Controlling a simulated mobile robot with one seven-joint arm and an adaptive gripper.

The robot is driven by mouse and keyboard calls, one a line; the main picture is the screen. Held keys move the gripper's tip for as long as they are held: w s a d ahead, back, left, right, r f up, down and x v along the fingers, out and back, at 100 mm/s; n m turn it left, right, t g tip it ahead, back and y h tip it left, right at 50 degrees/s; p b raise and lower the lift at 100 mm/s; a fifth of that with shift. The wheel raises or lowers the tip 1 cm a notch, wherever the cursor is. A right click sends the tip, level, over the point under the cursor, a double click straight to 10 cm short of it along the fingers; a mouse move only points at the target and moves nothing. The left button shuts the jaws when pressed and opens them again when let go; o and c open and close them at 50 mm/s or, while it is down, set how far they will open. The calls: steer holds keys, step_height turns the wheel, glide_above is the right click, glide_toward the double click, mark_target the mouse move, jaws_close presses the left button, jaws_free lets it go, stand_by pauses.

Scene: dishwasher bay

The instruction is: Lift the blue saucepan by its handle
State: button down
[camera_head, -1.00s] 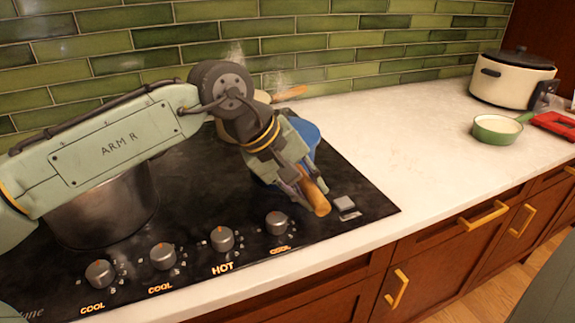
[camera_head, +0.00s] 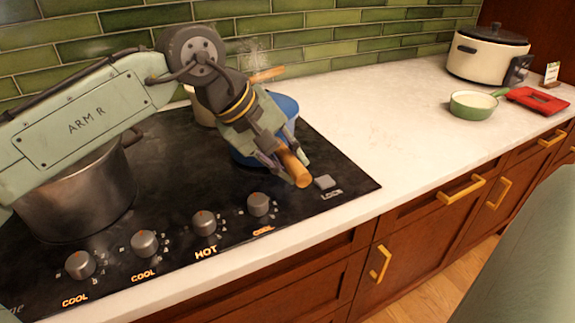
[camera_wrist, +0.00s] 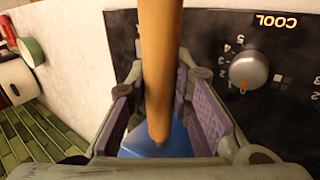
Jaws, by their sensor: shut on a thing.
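The blue saucepan (camera_head: 285,104) is at the right part of the black cooktop, largely hidden behind my gripper and wrist. Its wooden handle (camera_head: 300,177) points toward the front edge. My gripper (camera_head: 285,163) is shut around the handle, with the handle's end sticking out past the fingers. In the wrist view the handle (camera_wrist: 160,60) runs between the two purple-padded fingers, and a patch of the blue pan (camera_wrist: 150,142) shows below. I cannot tell if the pan's base is clear of the cooktop.
A large steel pot (camera_head: 80,195) stands on the cooktop's left, under my arm. A cream pan (camera_head: 203,108) is behind my wrist. Several knobs line the front; one is labelled HOT. The middle counter is clear.

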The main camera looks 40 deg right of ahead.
step_height(320, 180, up, 2)
steer(key=shift+d+r, duration=0.1)
steer(key=s+a+r, duration=0.2)
steer(key=s+a, duration=0.1)
steer(key=s, duration=0.4)
steer(key=s+a+r, duration=0.2)
steer(key=s+a, duration=0.1)
steer(key=s, duration=0.4)
steer(key=shift+s+a+r+b, duration=0.15)
steer(key=shift+s+r+b, duration=0.15)
steer(key=shift+s+b, duration=0.15)
stand_by(0.8)
